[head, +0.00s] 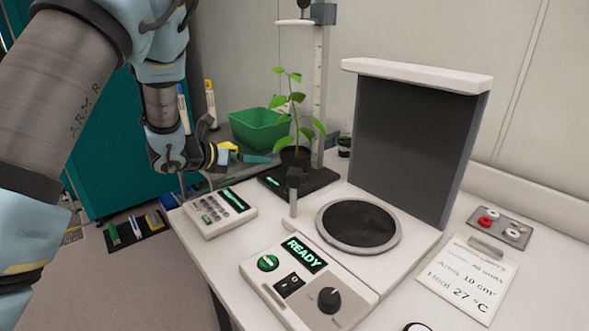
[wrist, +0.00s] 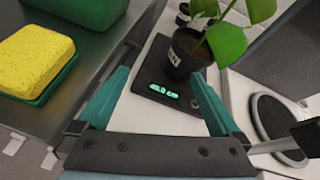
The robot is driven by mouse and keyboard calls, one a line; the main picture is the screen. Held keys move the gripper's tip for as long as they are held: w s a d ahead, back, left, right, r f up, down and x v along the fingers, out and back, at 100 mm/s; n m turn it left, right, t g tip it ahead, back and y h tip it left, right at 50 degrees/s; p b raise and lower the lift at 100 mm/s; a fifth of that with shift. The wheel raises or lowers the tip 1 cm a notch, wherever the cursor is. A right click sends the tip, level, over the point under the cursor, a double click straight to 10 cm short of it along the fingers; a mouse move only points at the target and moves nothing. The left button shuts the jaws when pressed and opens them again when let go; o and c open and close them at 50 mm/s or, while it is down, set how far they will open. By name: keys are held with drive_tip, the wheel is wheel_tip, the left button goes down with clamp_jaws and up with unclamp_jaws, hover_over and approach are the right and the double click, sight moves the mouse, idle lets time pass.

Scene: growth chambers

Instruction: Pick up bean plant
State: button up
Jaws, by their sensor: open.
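The bean plant (head: 292,108) stands upright with green leaves in a black pot (head: 295,157). The pot rests on a black base (head: 322,181) with a lit display, in front of a tall white measuring post. My gripper (head: 262,159) is to the left of the pot in the head view, apart from it. In the wrist view the teal fingers of my gripper (wrist: 158,76) are spread and empty. The labelled black pot (wrist: 187,55) is ahead of them, slightly right of centre, and the plant's leaves (wrist: 227,42) reach out of the top of the picture.
A green bin (head: 260,128) stands behind. A keypad box (head: 220,212), a READY control panel (head: 308,284) and a round dark plate (head: 358,225) with a tall dark panel (head: 415,140) occupy the bench.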

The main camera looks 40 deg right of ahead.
sight(285, 167)
drive_tip(key=s+m, duration=0.1)
drive_tip(key=s+d+f+m+g, duration=0.1)
drive_tip(key=s+d+m+g, duration=0.1)
drive_tip(key=s, duration=0.1)
drive_tip(key=shift+d+f, duration=0.15)
drive_tip(key=shift+d, duration=0.1)
drive_tip(key=d, duration=0.1)
drive_tip(key=d+f+p, duration=0.1)
drive_tip(key=d, duration=0.1)
drive_tip(key=shift+s+d+f+m, duration=0.2)
drive_tip(key=shift+s+d+m, duration=0.05)
drive_tip(key=shift+m, duration=0.05)
drive_tip(key=shift+p+x, duration=1.75)
drive_tip(key=shift+x, duration=1.5)
drive_tip(key=shift+w, duration=0.1)
drive_tip(key=shift+c, duration=0.2)
drive_tip(key=c, duration=1.5)
